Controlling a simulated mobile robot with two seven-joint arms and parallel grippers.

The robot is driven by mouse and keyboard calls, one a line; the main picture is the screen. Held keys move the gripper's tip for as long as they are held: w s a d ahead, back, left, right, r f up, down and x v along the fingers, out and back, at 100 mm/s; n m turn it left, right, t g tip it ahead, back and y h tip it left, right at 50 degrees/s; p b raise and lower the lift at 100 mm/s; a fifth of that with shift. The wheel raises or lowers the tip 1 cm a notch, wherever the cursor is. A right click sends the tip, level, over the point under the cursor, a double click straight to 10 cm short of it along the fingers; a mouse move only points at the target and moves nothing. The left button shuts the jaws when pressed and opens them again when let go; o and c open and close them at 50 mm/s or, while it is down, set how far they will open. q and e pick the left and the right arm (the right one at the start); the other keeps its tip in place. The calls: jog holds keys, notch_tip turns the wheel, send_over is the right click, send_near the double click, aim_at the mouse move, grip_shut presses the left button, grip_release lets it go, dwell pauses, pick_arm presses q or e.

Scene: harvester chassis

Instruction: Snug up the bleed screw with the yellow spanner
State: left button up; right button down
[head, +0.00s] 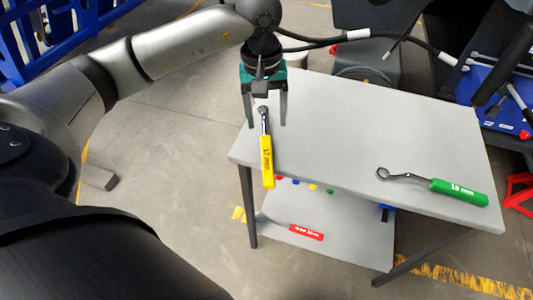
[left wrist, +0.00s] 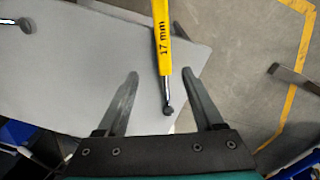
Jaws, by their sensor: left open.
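The yellow spanner (head: 267,161), marked 17 mm in the left wrist view (left wrist: 161,40), is at the left end of the grey table. Its handle end shows past the table's front edge in the head view. Its metal head points toward my left gripper (head: 266,123). The gripper is open, pointing down, with one finger on each side of the spanner's metal part. No grip on it shows; in the left wrist view the gripper (left wrist: 160,74) has clear gaps on both sides. I cannot make out the bleed screw. My right gripper is not in view.
The grey table (head: 340,125) is mostly bare. A green-handled spanner (head: 458,191) lies at its right end. A red-handled tool (head: 306,232) lies on the lower shelf. Black hoses and blue machinery (head: 487,93) stand at the back right. A blue rack (head: 80,25) stands at the upper left.

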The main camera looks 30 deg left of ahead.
aim_at(266, 149)
pick_arm(q)
notch_tip(266, 149, down, 3)
jog(key=shift+d+f, duration=0.1)
jog(key=shift+f+b, duration=0.35)
jog(key=shift+f, duration=0.5)
jog(key=f, duration=0.2)
jog(key=f+b, duration=0.1)
jog(key=shift+s+f, duration=0.2)
jog(key=shift+f, duration=0.6)
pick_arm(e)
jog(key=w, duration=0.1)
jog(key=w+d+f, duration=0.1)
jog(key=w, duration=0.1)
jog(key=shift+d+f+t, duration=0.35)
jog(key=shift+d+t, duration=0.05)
pick_arm(q)
jog(key=shift+c, duration=1.3)
grip_shut()
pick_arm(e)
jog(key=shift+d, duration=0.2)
